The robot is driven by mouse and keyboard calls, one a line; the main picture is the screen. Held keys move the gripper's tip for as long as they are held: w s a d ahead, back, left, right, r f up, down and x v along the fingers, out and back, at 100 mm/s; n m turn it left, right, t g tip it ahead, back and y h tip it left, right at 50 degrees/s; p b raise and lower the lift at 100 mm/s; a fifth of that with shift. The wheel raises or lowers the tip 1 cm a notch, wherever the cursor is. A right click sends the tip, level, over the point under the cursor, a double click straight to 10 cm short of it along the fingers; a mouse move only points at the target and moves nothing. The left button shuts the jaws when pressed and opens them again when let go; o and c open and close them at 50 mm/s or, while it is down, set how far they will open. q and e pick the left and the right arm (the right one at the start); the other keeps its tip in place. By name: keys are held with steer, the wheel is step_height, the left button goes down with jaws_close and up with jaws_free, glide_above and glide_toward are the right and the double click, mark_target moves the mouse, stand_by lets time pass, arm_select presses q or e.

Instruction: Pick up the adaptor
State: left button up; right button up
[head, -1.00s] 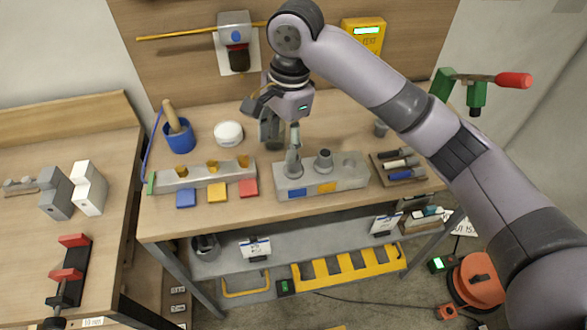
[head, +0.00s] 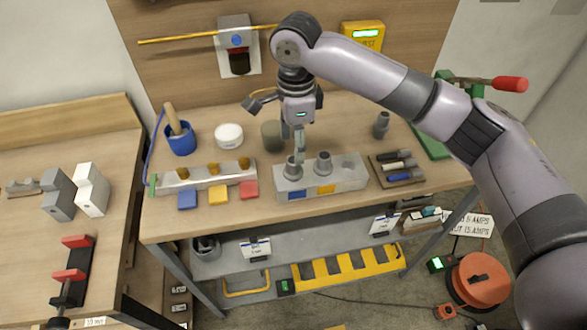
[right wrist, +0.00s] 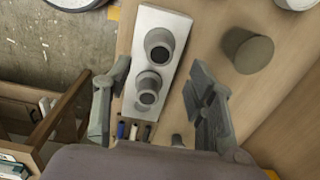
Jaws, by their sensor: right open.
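Two grey stepped, hollow adaptors stand upright in a pale grey block (head: 340,184) on the bench: a left one (head: 293,170) and a middle one (head: 323,166). The block's right hole looks empty. A similar grey piece (head: 381,125) stands on the bench at the back right. My right gripper (head: 295,148) is open and points down over the left adaptor. In the right wrist view both adaptors (right wrist: 158,48) (right wrist: 148,89) show between the spread fingers (right wrist: 158,70). I cannot tell whether a finger touches one. My left gripper is not in view.
A dark grey cylinder (head: 272,135) stands just behind the block. A holder with brass pieces (head: 205,178) is to the left, and a tray of coloured-handled tools (head: 397,168) to the right. A white round tub (head: 228,135) and a blue mortar (head: 180,138) stand farther left.

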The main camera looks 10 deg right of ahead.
mark_target(293, 160)
steer(key=shift+f, duration=0.65)
steer(key=f+p, duration=0.1)
steer(key=f, duration=0.3)
steer(key=shift+s+a+f+p, duration=0.1)
steer(key=shift+a+f+p, duration=0.1)
steer(key=shift+p, duration=0.15)
steer(key=shift+f, duration=0.4)
jaws_close()
